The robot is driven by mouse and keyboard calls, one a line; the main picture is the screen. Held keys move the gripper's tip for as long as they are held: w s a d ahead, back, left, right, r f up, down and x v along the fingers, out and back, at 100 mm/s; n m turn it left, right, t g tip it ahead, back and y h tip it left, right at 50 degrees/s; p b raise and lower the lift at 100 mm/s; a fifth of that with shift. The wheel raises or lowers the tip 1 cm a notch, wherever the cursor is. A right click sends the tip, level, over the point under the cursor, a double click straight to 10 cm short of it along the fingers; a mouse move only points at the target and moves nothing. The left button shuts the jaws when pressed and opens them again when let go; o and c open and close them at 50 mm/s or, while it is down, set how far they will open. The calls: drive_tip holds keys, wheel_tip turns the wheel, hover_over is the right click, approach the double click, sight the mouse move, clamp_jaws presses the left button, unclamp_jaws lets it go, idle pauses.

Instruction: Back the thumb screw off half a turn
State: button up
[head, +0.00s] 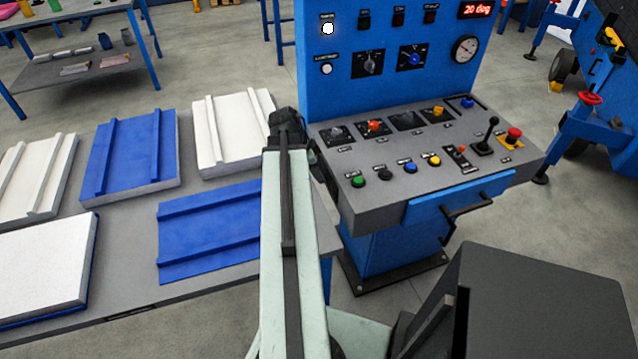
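The blue control console (385,240) stands right of my arm, with a grey sloping top (400,215). I cannot tell which control is the thumb screw. A small red-orange knob (375,126) and a yellow-orange knob (437,111) sit on dark plates in the top's back row. Both are small, and their turn positions are unclear. My arm reaches up the middle of the head view, and the dark end with my gripper (286,124) is left of the console's back left corner. Its fingers cannot be made out, and I see nothing held.
Coloured push buttons (383,174), a black joystick (488,133) and a red stop button (514,134) crowd the console top. A drawer handle (470,210) juts from its front. Left, a grey table (130,230) bears blue and white panels. A red handwheel (590,98) stands right.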

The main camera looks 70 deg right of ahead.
drive_tip(key=b+x, duration=0.1)
drive_tip(key=x, duration=0.2)
drive_tip(key=shift+f+b, duration=0.1)
drive_tip(key=shift+b, duration=0.25)
clamp_jaws()
drive_tip(key=shift+w+d+g+y, duration=0.15)
drive_tip(key=shift+d+g+y, duration=0.15)
drive_tip(key=shift+g+y, duration=0.1)
drive_tip(key=shift+a+n+g+y, duration=0.1)
drive_tip(key=shift+n+g+y, duration=0.2)
drive_tip(key=shift+g+y, duration=0.3)
